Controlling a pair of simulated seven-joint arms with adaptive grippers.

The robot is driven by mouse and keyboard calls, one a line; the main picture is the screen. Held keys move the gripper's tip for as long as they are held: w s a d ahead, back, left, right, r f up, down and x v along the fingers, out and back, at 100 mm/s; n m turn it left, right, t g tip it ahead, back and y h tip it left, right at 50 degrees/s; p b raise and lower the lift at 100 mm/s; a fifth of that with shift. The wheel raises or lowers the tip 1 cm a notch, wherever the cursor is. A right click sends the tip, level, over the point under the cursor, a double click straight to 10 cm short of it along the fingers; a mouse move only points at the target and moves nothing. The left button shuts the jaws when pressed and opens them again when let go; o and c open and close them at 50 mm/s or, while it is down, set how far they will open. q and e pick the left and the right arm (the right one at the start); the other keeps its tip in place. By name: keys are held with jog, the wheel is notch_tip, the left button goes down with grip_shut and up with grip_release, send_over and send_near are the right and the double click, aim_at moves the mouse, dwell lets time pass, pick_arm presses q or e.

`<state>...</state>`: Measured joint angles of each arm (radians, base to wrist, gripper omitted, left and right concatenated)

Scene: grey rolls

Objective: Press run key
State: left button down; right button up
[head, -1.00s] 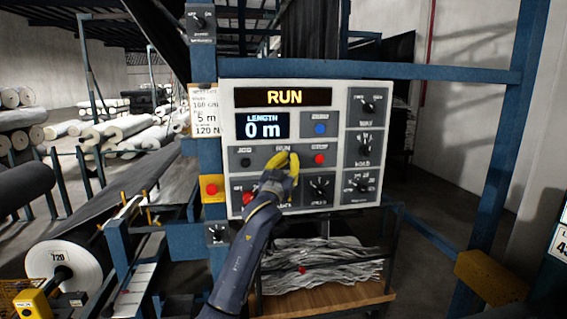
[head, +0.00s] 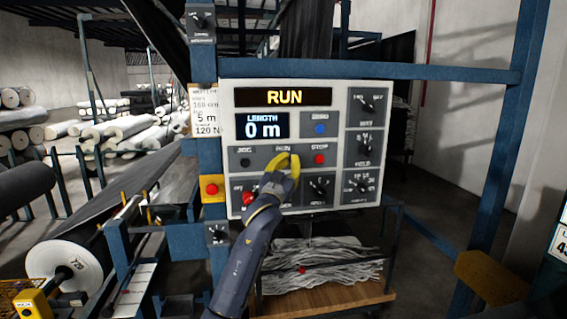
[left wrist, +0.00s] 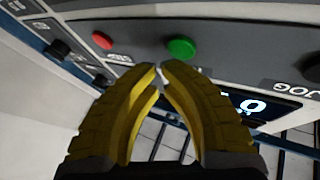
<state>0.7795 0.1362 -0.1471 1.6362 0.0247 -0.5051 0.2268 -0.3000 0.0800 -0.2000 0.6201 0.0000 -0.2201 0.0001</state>
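The control panel (head: 237,122) faces me, with a yellow RUN display (head: 284,97) and a LENGTH screen (head: 262,125) reading 0 m. The run key is a green round button (left wrist: 181,48) in the left wrist view; in the head view my gripper hides it under the RUN label. My left gripper (head: 285,156) has yellow fingers, brought together at the tips and empty. In the left wrist view the fingertips (left wrist: 161,70) lie just below the green key in the picture, seemingly apart from it. My right gripper is not in view.
The red STOP button (head: 320,159) is right of the run key and the black JOG button (head: 245,162) is left. A blue button (head: 320,128), several knobs and a red emergency button (head: 211,188) are nearby.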

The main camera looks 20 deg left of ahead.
pick_arm(q)
jog(key=shift+s+d, duration=0.1)
jog(key=shift+s, duration=0.05)
jog(key=shift+s+d, duration=0.35)
jog(key=shift+s, duration=0.35)
jog(key=shift+s+d, duration=0.4)
jog(key=shift+s, duration=0.3)
jog(key=shift+s+d, duration=0.35)
jog(key=shift+s, duration=0.35)
